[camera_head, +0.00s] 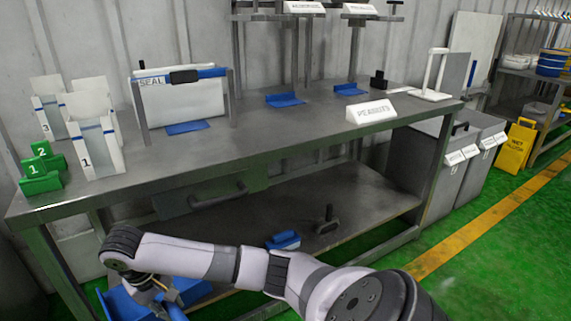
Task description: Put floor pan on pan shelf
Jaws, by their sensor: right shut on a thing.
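My right arm reaches in from the lower right, across the front of the workbench. My right gripper (158,289) is at the lower left, mostly hidden by its own wrist. It is shut on a blue pan (122,304), which shows below and beside the wrist, in front of the bench and partly cut off by the bottom edge. The bench has a grey lower shelf (355,190); I cannot tell from any label whether this is the pan shelf. A small blue item (284,240) sits on the lower shelf, just behind my arm. My left gripper is not in view.
The bench top (270,125) holds white numbered holders, green number blocks (40,172), blue trays (285,100) and a white sign (370,111). A dark handled tool (326,219) stands on the lower shelf. Grey bins (470,165) and a yellow floor sign (517,146) stand right.

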